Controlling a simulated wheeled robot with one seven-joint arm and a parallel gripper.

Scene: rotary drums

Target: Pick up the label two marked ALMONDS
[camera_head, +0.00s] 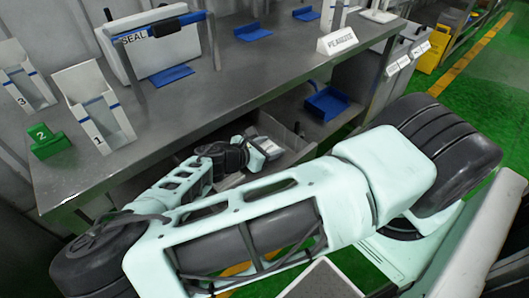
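No label that I can read as ALMONDS shows in the head view. One white tent sign (337,41) on the table's front edge seems to read PEANUTS. Two small white signs, one nearer (398,65) and one farther (420,49), stand at the right; their words are too small to read. A green block marked 2 (45,140) sits at the table's left end. My gripper (270,147) is below the tabletop edge at a grey open box (298,152). Its fingers are too small and partly hidden to tell whether they are open or hold anything.
The grey metal table (270,72) holds white holders marked 1 (98,112) and 3 (24,88), a SEAL board (160,48) and blue trays (253,32). A blue bin (326,103) sits below the table. Green floor (488,75) is open at right, beyond a yellow bin (432,50).

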